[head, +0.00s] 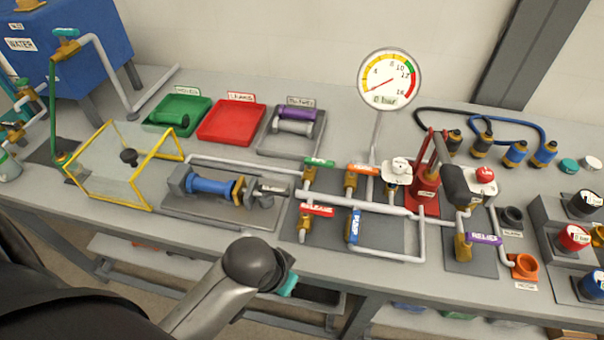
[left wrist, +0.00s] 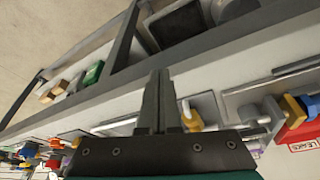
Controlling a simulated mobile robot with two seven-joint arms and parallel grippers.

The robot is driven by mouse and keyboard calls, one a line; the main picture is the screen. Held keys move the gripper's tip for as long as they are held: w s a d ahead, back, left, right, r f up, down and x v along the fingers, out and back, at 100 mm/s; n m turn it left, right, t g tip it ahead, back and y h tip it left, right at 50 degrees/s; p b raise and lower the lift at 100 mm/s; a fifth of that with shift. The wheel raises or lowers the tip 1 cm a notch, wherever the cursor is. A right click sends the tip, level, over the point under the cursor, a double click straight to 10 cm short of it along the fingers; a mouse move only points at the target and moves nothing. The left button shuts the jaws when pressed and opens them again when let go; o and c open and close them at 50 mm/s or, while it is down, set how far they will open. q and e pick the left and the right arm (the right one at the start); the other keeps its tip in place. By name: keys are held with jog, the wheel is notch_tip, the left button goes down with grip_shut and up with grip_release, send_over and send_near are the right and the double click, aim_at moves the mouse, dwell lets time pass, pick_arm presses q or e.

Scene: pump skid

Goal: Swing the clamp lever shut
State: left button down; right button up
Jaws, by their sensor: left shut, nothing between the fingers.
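I cannot tell for sure which part is the clamp lever. A red stand (head: 425,190) at the right of the bench carries an upright lever with a thick dark grip (head: 455,186), which leans toward the front right. My left arm comes in low in the head view, with a teal wrist part (head: 288,285) in front of the bench edge; its fingers are hidden there. In the left wrist view my left gripper (left wrist: 159,100) is shut and empty, its fingers side by side over the bench. My right gripper is not in view.
A yellow-framed clear guard (head: 125,165) stands left. Pipes and coloured valve handles fill the right. Green (head: 207,103) and red (head: 260,122) trays lie behind. A round gauge (head: 390,78) stands above.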

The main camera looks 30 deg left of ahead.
pick_arm(q)
jog(key=w+d+r, duration=0.2)
jog(key=w+r, duration=0.1)
jog(key=w, duration=0.1)
notch_tip(320, 180, up, 11)
jog(key=n+y, duration=0.2)
jog(key=n, duration=0.3)
send_over(274, 193)
jog(key=w, duration=0.3)
jog(key=shift+w+r+p, duration=0.1)
jog(key=shift+w+p, duration=0.1)
jog(key=shift+p, duration=0.1)
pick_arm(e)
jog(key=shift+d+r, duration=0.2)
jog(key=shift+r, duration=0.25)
